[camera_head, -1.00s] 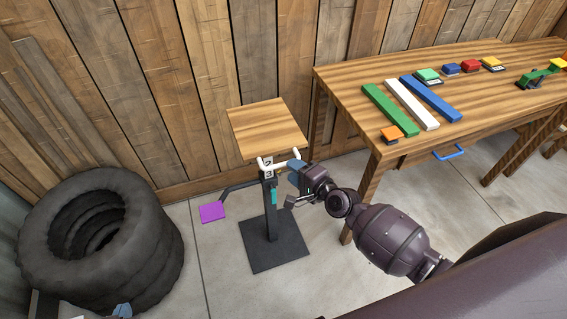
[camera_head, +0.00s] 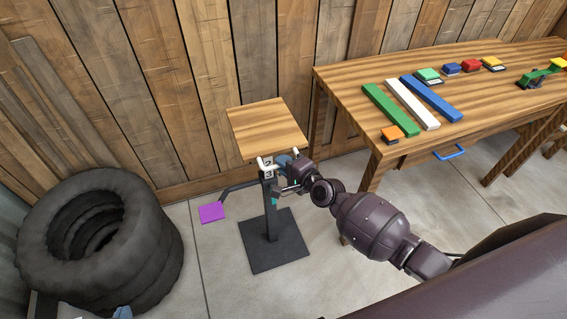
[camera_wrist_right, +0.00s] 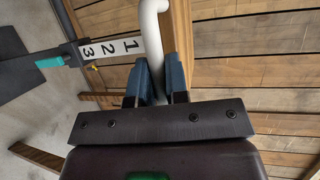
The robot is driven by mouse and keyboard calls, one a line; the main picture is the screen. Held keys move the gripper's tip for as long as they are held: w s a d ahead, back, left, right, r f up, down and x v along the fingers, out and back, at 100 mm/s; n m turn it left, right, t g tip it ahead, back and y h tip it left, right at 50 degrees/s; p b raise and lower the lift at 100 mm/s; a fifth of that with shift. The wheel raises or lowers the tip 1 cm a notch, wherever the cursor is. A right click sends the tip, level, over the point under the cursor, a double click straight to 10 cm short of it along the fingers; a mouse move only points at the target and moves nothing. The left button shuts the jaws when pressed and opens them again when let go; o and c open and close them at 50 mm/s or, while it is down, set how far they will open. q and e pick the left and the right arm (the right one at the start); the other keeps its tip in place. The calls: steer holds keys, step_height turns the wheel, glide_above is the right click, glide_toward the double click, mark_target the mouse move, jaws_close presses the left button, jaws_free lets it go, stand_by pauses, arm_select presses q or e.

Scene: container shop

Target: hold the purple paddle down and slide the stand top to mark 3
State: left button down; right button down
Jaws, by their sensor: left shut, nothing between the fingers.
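The stand has a square wooden top (camera_head: 267,126) on a dark post (camera_head: 270,215) and base plate. A white handle (camera_head: 263,161) sits under the top. The purple paddle (camera_head: 211,212) is at the end of a dark arm left of the post, with nothing on it. My right gripper (camera_head: 287,172) is at the handle; in the right wrist view its fingers (camera_wrist_right: 158,80) stand either side of the white handle (camera_wrist_right: 152,25). Whether they press on it is unclear. Marks 1, 2, 3 (camera_wrist_right: 108,47) show on the post. My left gripper (camera_head: 122,312) is partly visible at the bottom left edge, shut and empty.
Stacked black tyres (camera_head: 100,240) stand at the left. A wooden table (camera_head: 460,90) with colored bars and blocks is at the right. A plank wall (camera_head: 190,70) is behind the stand. Floor (camera_head: 215,265) between the tyres and the base plate is clear.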

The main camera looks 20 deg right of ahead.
steer(key=shift+f+b, duration=0.15)
steer(key=shift+b, duration=0.2)
stand_by(0.3)
steer(key=c, duration=1.1)
jaws_free()
steer(key=shift+c, duration=0.2)
steer(key=shift+s, duration=0.1)
steer(key=v, duration=1)
steer(key=shift+s+d+p, duration=0.15)
steer(key=shift+s+p, duration=0.1)
steer(key=shift+p, duration=0.05)
